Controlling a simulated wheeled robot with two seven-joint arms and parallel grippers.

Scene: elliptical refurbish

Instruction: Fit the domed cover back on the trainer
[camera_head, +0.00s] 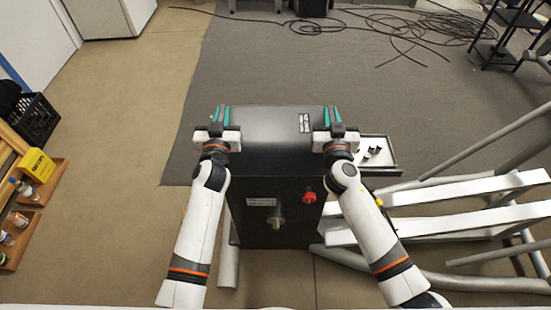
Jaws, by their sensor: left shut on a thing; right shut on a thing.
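The dark domed cover (268,122) sits at the top of the trainer's black housing (262,218), between my two grippers. A small white label shows on its right part. Whether the cover is seated on the housing or held just above it cannot be told from this view. My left gripper (220,116) is shut on the cover's left end, with teal fingertips. My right gripper (332,116) is shut on its right end. The housing front carries a red knob (309,197), a metal knob (278,223) and a label plate. The trainer's white and grey arms (460,190) extend right.
A grey tray (378,166) with small dark parts stands right of the housing, behind my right arm. Wooden trays with bottles and a yellow box (36,164) are at the left, near a black crate (34,120). Black cables (340,22) lie on the far floor.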

